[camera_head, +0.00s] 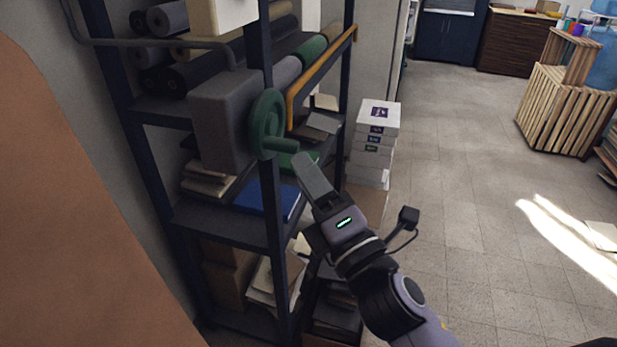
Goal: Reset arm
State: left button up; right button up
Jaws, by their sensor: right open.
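My right gripper (311,176) comes in from the lower right on my right arm. It is in front of the shelf rack, and its tips are close to the handle of a green handwheel (268,124). The handwheel is mounted on a grey box (222,120) at the rack's front post. The gripper holds nothing that I can see. Whether its tips touch the handle I cannot tell. My left gripper is not in view.
The dark metal shelf rack (268,230) holds rolls, papers and a blue folder (267,200). White boxes (376,135) are stacked behind it. A wooden crate (566,110) stands at the far right. The tiled floor (460,170) between is clear.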

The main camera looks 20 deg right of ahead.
jog(key=s+d+f+m+g+h, duration=0.1)
jog(key=s+d+f+m+g, duration=0.15)
jog(key=f+m, duration=0.55)
jog(key=s+d+f+m+g+h, duration=0.1)
jog(key=d+f+m+g+h, duration=0.15)
jog(key=f, duration=0.95)
jog(key=s+d+f+m+g, duration=0.1)
jog(key=s+f+m+g, duration=0.1)
jog(key=s+f+m, duration=0.4)
jog(key=s+d+f+m+g, duration=0.2)
jog(key=s+f+m, duration=0.4)
jog(key=f, duration=0.3)
jog(key=shift+s+d+f+g, duration=0.25)
jog(key=shift+s+f+g, duration=0.1)
jog(key=shift+g, duration=0.45)
jog(key=shift+r, duration=0.1)
